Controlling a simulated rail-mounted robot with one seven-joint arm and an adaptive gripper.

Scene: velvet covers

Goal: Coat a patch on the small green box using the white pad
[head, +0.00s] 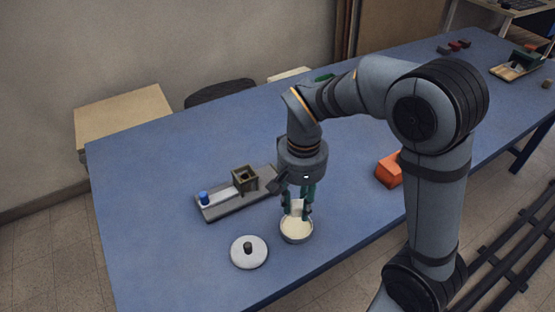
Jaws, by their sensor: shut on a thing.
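My gripper (297,210) points down and is shut on the white pad (297,207), a pale piece between its greenish fingers. The pad is at the round dish (284,233), which holds a cream-coloured substance. I cannot tell whether the pad touches the substance. A small green thing (323,77) shows at the far edge of the table, partly hidden by my arm. It may be the small green box, but too little of it shows to be sure.
A white round lid (261,258) with a dark knob lies left of the dish. A grey tray (218,211) holds a blue-and-white piece and an open brown box (245,180). An orange block (388,170) sits to the right. The blue table's (150,190) left part is clear.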

